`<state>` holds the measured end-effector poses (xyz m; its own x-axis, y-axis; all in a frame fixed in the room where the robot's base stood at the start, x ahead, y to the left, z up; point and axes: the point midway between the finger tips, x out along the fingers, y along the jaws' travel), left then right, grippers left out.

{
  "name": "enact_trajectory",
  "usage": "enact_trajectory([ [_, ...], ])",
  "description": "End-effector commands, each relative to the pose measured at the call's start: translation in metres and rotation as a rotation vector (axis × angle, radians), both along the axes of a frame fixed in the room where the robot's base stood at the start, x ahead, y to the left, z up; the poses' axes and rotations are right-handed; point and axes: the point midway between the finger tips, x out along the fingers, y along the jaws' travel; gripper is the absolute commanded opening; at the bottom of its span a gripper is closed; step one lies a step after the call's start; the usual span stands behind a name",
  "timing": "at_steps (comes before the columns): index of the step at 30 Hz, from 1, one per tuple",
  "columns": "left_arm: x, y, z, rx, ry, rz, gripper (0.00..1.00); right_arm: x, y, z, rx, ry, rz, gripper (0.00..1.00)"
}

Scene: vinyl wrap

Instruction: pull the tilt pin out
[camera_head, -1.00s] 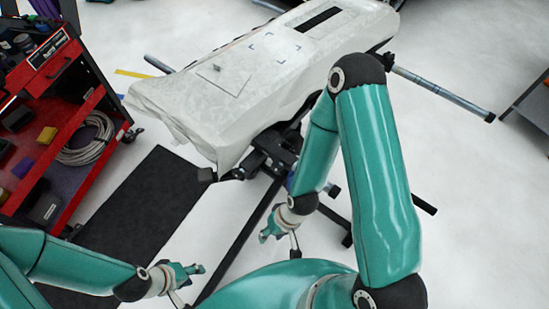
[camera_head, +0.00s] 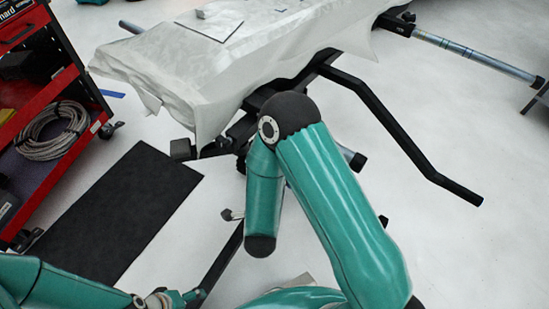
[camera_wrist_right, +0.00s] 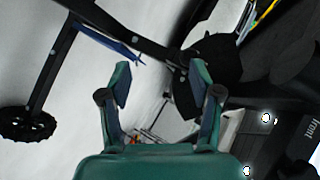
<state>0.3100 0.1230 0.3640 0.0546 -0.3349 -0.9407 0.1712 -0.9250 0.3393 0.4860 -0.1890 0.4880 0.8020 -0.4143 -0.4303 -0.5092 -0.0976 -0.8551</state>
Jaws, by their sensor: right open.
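I cannot pick out the tilt pin for certain in either view. The black stand (camera_head: 232,135) carries a white wrapped panel (camera_head: 215,72) in the head view. My right arm covers part of the stand, and my right gripper is hidden there. In the right wrist view my right gripper (camera_wrist_right: 158,88) is open, with nothing between its fingers. Dark stand bars (camera_wrist_right: 135,40) lie beyond the fingertips, with a slim blue piece (camera_wrist_right: 110,42) beside them. My left gripper (camera_head: 185,299) is low in the head view, apart from the panel; its fingers are unclear.
A red tool cart (camera_head: 78,72) with a coiled cable (camera_head: 50,130) stands at the left. A black mat (camera_head: 125,205) lies on the pale floor. A bent black bar (camera_head: 400,120) and a metal tube (camera_head: 470,53) reach out to the right.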

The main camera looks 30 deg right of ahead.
Motion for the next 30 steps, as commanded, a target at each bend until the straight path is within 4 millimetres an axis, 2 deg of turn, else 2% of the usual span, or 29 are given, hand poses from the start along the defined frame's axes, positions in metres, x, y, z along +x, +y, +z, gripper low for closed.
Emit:
enact_trajectory([
  [1,0.000,0.000,-0.037,0.000,0.000,0.000,0.74,0.002,0.000,-0.022,0.005,-0.085,-0.047,0.64],
  [6,0.000,0.000,-0.080,0.000,0.000,0.000,0.74,0.000,-0.005,-0.016,0.025,-0.352,-0.177,0.64],
  [9,0.000,0.000,-0.093,0.000,0.000,0.000,0.74,-0.004,-0.005,-0.010,0.032,-0.459,-0.212,0.64],
  [14,0.000,0.000,-0.100,0.000,-0.001,0.000,0.74,-0.006,-0.005,-0.002,0.038,-0.539,-0.236,0.64],
  [19,0.000,0.000,-0.101,0.000,-0.001,0.000,0.74,0.005,-0.015,0.000,0.039,-0.549,-0.243,0.64],
  [23,0.000,0.000,-0.105,0.000,-0.001,0.000,0.74,0.021,-0.028,0.000,0.038,-0.549,-0.244,0.64],
  [30,0.000,0.000,-0.114,0.000,-0.001,0.000,0.74,0.062,-0.060,0.000,0.035,-0.551,-0.243,0.64],
])
